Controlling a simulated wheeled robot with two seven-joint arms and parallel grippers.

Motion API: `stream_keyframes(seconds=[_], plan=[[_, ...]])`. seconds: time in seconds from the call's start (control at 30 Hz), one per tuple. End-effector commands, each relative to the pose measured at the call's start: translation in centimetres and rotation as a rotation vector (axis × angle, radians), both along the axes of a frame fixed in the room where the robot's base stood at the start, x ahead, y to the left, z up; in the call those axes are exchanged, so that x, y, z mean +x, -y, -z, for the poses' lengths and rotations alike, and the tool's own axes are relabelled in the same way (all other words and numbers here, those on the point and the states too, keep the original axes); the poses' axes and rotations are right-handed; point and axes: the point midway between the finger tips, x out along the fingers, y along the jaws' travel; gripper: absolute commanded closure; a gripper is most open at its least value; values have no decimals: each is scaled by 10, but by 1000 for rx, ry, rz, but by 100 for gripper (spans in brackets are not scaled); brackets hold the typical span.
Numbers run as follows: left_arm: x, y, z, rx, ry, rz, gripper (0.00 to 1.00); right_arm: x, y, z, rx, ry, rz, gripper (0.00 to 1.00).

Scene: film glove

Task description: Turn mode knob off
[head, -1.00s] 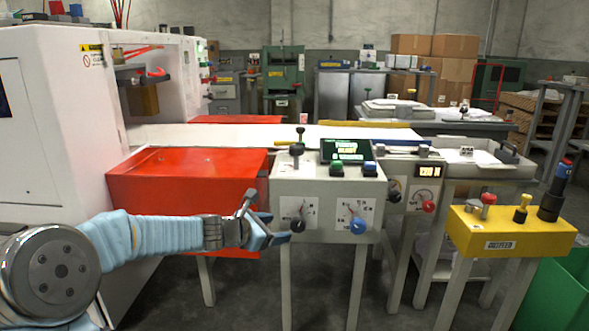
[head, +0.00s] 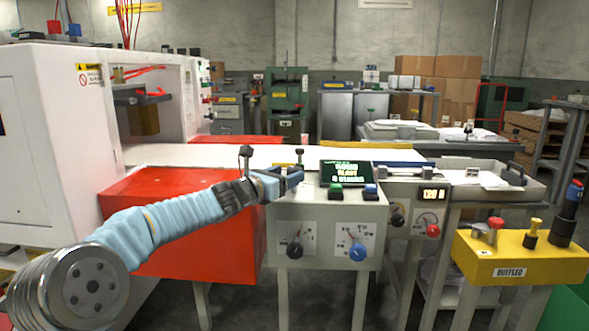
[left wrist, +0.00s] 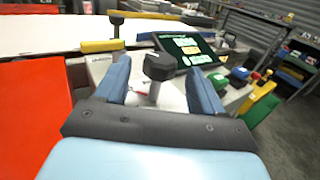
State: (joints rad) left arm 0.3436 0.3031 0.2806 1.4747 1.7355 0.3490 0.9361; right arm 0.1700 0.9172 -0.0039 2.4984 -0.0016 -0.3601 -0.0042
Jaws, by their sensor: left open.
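The grey control box (head: 325,226) has a black knob (head: 294,249) and a blue knob (head: 357,251) on its front, each on a white dial plate. Their labels are too small to read, so I cannot tell which is the mode knob. My left gripper (head: 292,178) is open at the top left edge of the box, above the black knob. In the left wrist view, a black-topped lever (left wrist: 158,67) stands between its open fingers (left wrist: 158,82), with no visible grip on it. My right gripper is not in view.
A lit screen (head: 345,174) and green (head: 335,191) and blue (head: 370,192) buttons top the box. A red cabinet (head: 190,250) stands left. A second panel with a red knob (head: 433,230) and a yellow box (head: 515,262) stand right. The space before the box front is clear.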

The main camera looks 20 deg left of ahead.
Motion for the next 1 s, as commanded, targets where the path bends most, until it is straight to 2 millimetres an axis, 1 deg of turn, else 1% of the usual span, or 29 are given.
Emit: stream_keyframes(seconds=[0.03, 0.1, 0.23, 0.37, 0.6, 0.77, 0.9, 0.93, 1.0], plan=[[10, 4, -2, -1, -1, 2, 31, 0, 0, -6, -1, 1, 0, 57], [21, 7, -2, -1, 0, 1, 31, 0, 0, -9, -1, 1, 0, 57], [34, 11, -1, -1, -1, 0, 31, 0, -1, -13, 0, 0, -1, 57], [39, 12, 0, 0, -1, 0, 31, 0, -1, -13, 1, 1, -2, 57], [40, 12, 0, 1, -1, -1, 31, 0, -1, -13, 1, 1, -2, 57], [39, 12, 0, 1, -1, -1, 56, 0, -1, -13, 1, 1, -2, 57], [39, 12, 0, 1, -1, -1, 77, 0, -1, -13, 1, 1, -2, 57], [39, 12, 0, 1, -1, -1, 82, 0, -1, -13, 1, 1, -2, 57], [39, 12, 1, 1, -1, -1, 82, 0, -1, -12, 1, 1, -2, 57]])
